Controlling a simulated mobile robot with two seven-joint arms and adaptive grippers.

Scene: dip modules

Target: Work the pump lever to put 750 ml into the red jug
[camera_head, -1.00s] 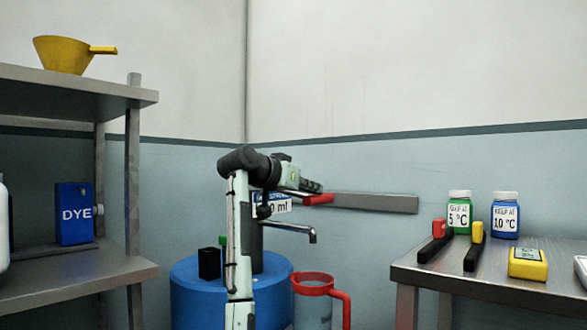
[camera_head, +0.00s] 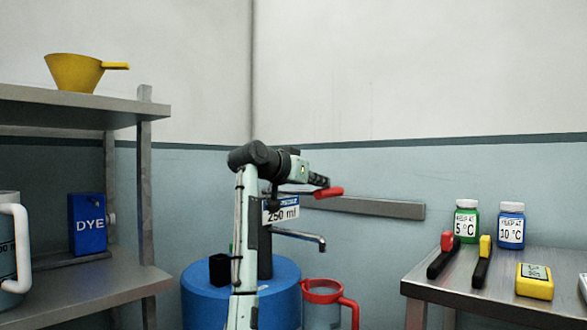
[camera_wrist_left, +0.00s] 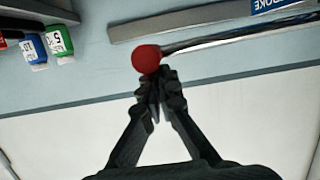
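The blue drum (camera_head: 275,300) carries a dark pump column with a spout (camera_head: 305,237) pointing right. The red jug (camera_head: 322,308), clear with a red rim and handle, stands below the spout. The pump lever's red end (camera_head: 328,192) shows to the right of the column. In the left wrist view its red knob (camera_wrist_left: 146,58) and silver rod (camera_wrist_left: 225,35) lie past my fingertips. My left gripper (camera_head: 322,181) is shut, its tips just above the knob; touching or barely apart, I cannot tell. A stroke sign (camera_head: 283,211) reads 250 ml. The jug's liquid level is unclear. My right gripper is out of view.
The right table (camera_head: 450,287) bears green and blue bottles, red and yellow-ended black tools and a yellow device (camera_head: 534,281). The left shelf (camera_head: 100,285) holds a DYE box (camera_head: 88,226), a white-handled jug (camera_head: 10,250) and, above, a yellow funnel (camera_head: 75,72).

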